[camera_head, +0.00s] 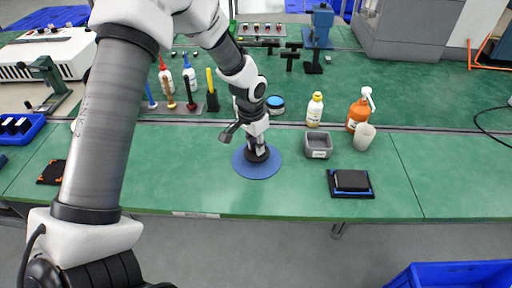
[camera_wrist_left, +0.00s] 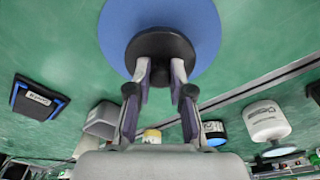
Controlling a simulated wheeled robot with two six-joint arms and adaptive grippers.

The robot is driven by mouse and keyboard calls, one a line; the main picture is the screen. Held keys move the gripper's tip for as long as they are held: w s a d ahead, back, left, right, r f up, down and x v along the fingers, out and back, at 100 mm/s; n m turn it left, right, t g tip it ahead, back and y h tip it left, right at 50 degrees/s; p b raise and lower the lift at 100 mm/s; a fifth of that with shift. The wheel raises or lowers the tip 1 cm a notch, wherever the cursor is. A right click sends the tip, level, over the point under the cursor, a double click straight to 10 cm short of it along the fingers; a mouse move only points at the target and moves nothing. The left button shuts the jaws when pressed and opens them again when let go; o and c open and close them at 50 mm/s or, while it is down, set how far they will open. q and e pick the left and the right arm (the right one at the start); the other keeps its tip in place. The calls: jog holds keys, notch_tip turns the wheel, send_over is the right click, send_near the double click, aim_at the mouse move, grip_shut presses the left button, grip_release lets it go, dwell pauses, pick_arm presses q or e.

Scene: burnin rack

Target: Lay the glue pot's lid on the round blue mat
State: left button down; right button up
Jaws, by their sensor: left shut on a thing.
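The round blue mat (camera_head: 257,172) lies flat on the green bench; it also fills the top middle of the wrist view (camera_wrist_left: 118,28). My left gripper (camera_head: 257,146) points down over the mat, its fingers (camera_wrist_left: 164,75) shut on a dark round lid (camera_wrist_left: 160,44). The lid (camera_head: 258,157) is within the mat's outline, at or just above its surface; I cannot tell whether it touches. A small pot with a blue band, likely the glue pot (camera_head: 275,105), stands behind the mat. My right gripper is not in view.
A grey open bin (camera_head: 318,147) and a black-and-blue pad (camera_head: 350,182) are right of the mat. A yellow-capped bottle (camera_head: 315,109), an orange pump bottle (camera_head: 358,112) and a pale cup (camera_head: 364,137) stand behind. The bench left of the mat is mostly clear.

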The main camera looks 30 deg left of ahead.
aim_at(252, 154)
pick_arm(q)
jog(key=shift+f, duration=1.1)
jog(key=shift+s+f, duration=0.1)
jog(key=c, duration=1)
grip_release()
jog(key=shift+d, duration=0.1)
jog(key=shift+c, duration=0.2)
notch_tip(252, 154, up, 12)
jog(key=s, duration=0.1)
jog(key=shift+a, duration=0.2)
jog(key=shift+s, duration=0.15)
